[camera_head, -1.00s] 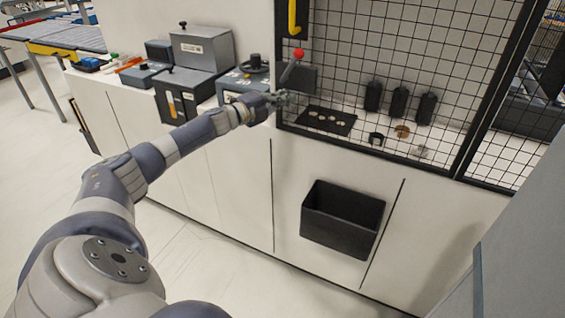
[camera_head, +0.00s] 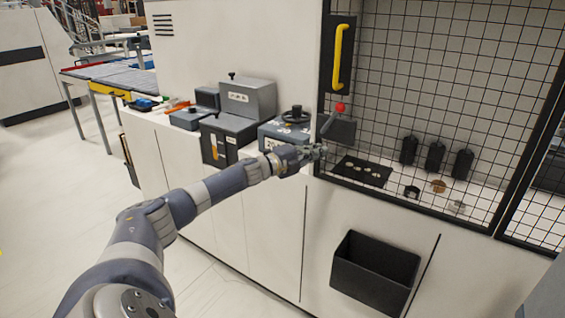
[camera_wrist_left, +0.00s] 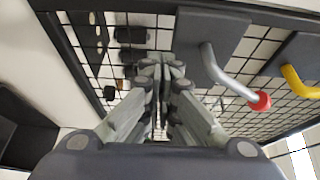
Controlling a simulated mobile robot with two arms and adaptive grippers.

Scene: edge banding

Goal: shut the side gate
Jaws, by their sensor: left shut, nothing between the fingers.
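The side gate (camera_head: 400,203) is a black-framed wire mesh panel in the right half of the head view. A yellow handle (camera_head: 338,55) stands upright on a black plate at its left edge. Below it a grey lever with a red knob (camera_head: 340,107) slants up from a dark plate. My left gripper (camera_head: 318,151) is shut and empty, just below the lever's lower end. In the left wrist view the fingers (camera_wrist_left: 165,68) point toward the mesh, beside the lever with its red knob (camera_wrist_left: 260,101). I cannot tell whether the gate is fully closed. My right gripper is out of view.
Grey machine units (camera_head: 247,98) stand on the white counter left of the gate. A black bin (camera_head: 375,280) hangs on the cabinet front below. Black cylinders (camera_head: 435,157) stand behind the mesh. Floor at the left is clear.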

